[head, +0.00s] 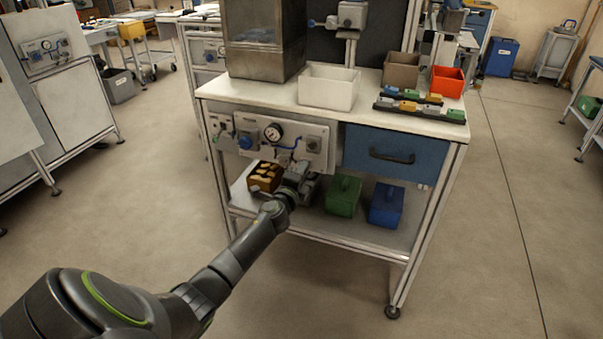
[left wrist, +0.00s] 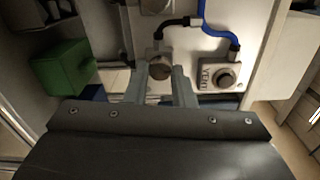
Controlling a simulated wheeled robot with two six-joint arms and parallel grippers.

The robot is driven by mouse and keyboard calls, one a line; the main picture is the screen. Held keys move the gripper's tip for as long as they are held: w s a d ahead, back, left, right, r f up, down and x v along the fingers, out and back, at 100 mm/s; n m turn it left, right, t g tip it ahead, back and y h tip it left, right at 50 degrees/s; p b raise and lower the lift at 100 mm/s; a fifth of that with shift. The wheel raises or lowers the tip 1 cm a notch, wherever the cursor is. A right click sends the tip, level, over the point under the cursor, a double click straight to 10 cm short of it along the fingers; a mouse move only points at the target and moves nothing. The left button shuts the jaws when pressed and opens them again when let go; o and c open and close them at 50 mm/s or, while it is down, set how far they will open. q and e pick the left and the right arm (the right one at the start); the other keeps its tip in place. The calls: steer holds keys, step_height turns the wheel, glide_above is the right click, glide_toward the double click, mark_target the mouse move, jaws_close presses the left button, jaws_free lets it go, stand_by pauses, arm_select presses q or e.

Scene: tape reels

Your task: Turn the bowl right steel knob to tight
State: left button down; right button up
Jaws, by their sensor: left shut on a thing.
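My left arm reaches from the lower left to the panel (head: 265,137) under the bench top. My left gripper (head: 300,171) is at the panel's lower edge, and in the head view it hides what is between its fingers. In the left wrist view its two grey fingers stand on either side of a round, brownish metal knob (left wrist: 160,67) and are shut on it. A round knob on a plate marked VENT (left wrist: 224,76) is to the right, apart from the fingers. My right gripper is out of view.
The panel also carries a gauge (head: 274,133) and a blue knob (head: 246,141). The lower shelf holds a brown bin (head: 264,178), a green box (head: 343,196) and a blue box (head: 386,205). A blue drawer (head: 384,154) is right of the panel. The floor in front is clear.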

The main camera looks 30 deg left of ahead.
arm_select(q)
steer(key=c, duration=1.2)
jaws_free()
steer(key=shift+c, duration=0.2)
steer(key=shift+s, duration=0.15)
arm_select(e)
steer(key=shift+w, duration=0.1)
arm_select(q)
steer(key=p+v, duration=0.1)
steer(key=v, duration=1.6)
steer(key=shift+p, duration=0.35)
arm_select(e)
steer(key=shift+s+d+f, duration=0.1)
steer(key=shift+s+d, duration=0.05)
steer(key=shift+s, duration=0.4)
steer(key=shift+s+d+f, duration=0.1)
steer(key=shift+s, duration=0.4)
arm_select(q)
steer(key=shift+s+a+f, duration=0.1)
